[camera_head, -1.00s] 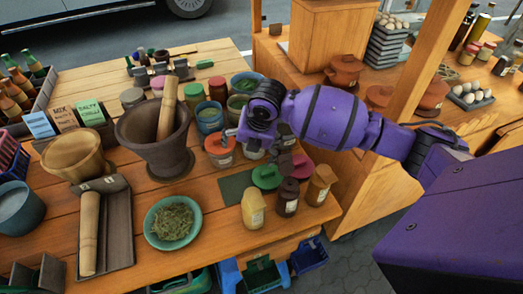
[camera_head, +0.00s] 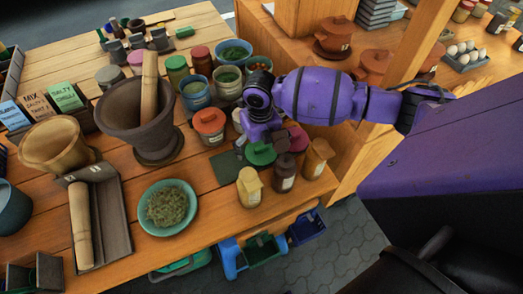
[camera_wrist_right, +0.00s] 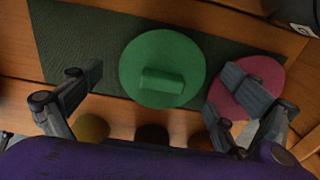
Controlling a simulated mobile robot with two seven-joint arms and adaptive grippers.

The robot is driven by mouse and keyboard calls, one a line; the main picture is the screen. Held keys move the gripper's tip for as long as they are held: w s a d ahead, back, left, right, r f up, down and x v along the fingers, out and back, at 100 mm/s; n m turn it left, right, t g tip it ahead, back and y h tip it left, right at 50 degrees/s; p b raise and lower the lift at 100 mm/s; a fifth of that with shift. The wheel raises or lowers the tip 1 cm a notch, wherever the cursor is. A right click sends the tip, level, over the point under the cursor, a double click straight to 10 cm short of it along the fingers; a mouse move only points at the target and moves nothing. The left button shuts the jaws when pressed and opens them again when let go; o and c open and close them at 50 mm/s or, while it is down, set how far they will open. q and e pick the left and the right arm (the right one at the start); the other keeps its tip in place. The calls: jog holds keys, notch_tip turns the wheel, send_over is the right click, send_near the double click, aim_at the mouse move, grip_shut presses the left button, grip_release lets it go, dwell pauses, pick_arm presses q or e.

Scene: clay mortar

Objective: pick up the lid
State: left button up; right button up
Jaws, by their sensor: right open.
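A round green lid (camera_head: 260,154) with a bar-shaped knob lies on a dark green mat (camera_head: 228,165) near the table's right edge. In the right wrist view the green lid (camera_wrist_right: 162,50) is near the middle, on the mat (camera_wrist_right: 60,35). My right gripper (camera_wrist_right: 160,76) is open and empty above it, its fingers spread to either side. The right finger overlaps a pink lid (camera_wrist_right: 262,75) in that view. In the head view my right gripper (camera_head: 268,138) hangs just over the green lid, its fingers partly hidden. My left gripper is not in view.
Several small jars (camera_head: 250,187) stand close in front of the lid. A red-lidded jar (camera_head: 209,126) stands behind left. A dark mortar with a pestle (camera_head: 140,115) and a teal bowl of herbs (camera_head: 168,207) are further left.

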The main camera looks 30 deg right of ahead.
jog(key=shift+c, duration=0.2)
jog(key=c, duration=1)
jog(key=shift+o, duration=0.2)
